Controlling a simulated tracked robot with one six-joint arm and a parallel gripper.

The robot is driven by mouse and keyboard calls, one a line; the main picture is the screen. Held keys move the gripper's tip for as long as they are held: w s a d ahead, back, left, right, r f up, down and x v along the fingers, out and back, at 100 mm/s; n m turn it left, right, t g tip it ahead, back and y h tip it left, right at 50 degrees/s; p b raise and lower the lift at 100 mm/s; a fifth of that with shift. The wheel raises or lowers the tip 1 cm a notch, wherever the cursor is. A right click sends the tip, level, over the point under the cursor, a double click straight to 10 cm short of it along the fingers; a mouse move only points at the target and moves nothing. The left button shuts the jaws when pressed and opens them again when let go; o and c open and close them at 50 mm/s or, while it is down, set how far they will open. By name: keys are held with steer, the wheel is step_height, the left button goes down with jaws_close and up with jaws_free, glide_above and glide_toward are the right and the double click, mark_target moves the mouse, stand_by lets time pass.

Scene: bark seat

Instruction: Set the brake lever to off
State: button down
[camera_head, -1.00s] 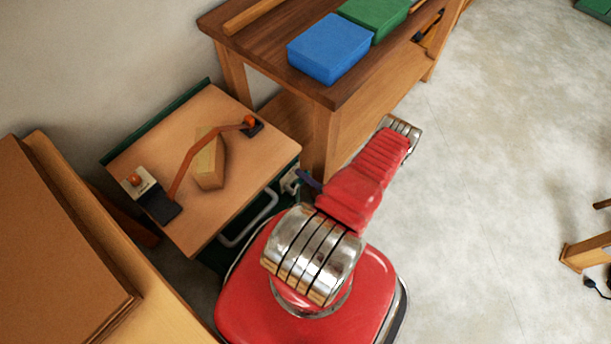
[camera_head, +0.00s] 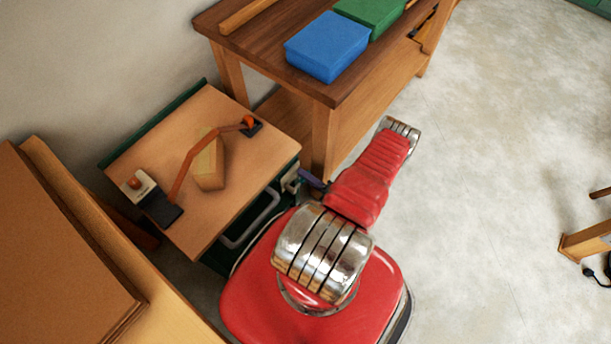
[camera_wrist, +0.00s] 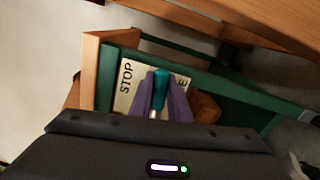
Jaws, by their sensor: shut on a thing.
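The brake lever (camera_wrist: 160,86) has a teal handle on a pale metal shaft and shows in the wrist view. It stands in front of a cream plate (camera_wrist: 127,88) lettered "STOP" at left, with a partly hidden word ending in "E" at right. My gripper (camera_wrist: 165,98) has purple fingers on both sides of the handle and is shut on it. In the head view my gripper (camera_head: 312,179) is small, at the right side of the wood-topped cabinet (camera_head: 240,125); the lever is hidden there.
A workbench (camera_head: 345,90) with blue (camera_head: 327,46) and green boxes stands behind.

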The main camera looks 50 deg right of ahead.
steer(key=shift+d+f, duration=0.2)
steer(key=c, duration=1.7)
jaws_free()
steer(key=shift+a+r, duration=0.1)
steer(key=shift+a, duration=0.05)
steer(key=shift+o, duration=0.2)
steer(key=shift+s, duration=0.15)
steer(key=s, duration=1.3)
steer(key=shift+s+a, duration=0.25)
steer(key=shift+s, duration=0.05)
